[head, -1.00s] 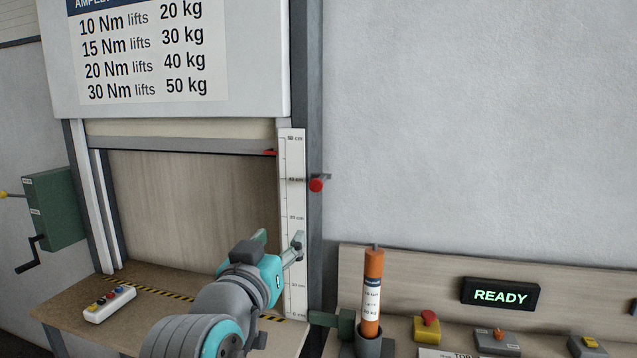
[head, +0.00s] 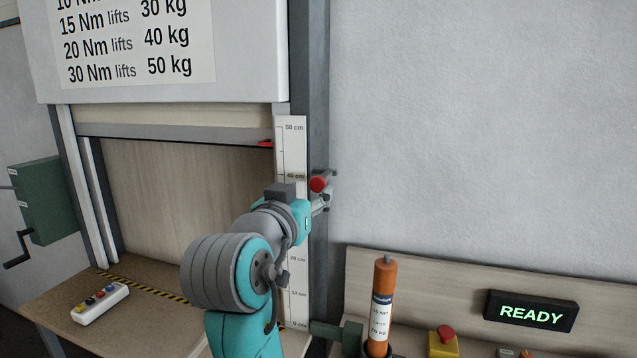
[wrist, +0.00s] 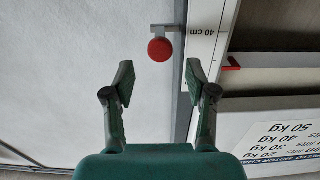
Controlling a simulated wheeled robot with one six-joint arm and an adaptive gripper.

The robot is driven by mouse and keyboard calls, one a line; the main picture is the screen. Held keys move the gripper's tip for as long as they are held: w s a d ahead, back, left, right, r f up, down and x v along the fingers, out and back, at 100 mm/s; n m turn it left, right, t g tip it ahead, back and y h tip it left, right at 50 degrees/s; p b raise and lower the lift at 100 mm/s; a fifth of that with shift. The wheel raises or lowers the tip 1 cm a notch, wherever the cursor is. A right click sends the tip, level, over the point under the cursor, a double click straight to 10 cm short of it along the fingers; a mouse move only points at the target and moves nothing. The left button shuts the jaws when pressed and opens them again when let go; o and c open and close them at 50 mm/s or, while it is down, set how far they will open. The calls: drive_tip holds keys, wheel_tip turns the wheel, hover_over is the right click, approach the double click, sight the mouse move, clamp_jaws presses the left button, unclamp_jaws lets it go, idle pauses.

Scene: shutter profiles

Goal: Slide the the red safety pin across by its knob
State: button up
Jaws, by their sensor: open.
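The red safety pin has a round red knob (head: 318,184) on a short grey rod at the right-hand post of the shutter frame, near the 40 cm mark. In the wrist view the red knob (wrist: 160,50) lies beyond the fingertips, roughly between them sideways. My gripper (head: 322,203) is close to the knob in the head view, partly overlapping it in the picture. In the wrist view my gripper (wrist: 160,80) is open with nothing between its fingers. The knob appears apart from both fingers.
A white scale (head: 291,150) runs along the post, with a red pointer (head: 265,143) on the shutter's bottom edge. A green crank box (head: 45,200) is at the left. An orange cylinder (head: 383,290) and READY display (head: 530,311) stand lower right. The wall right of the post is clear.

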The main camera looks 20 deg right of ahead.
sight(317, 184)
drive_tip(key=shift+x, duration=3)
clamp_jaws()
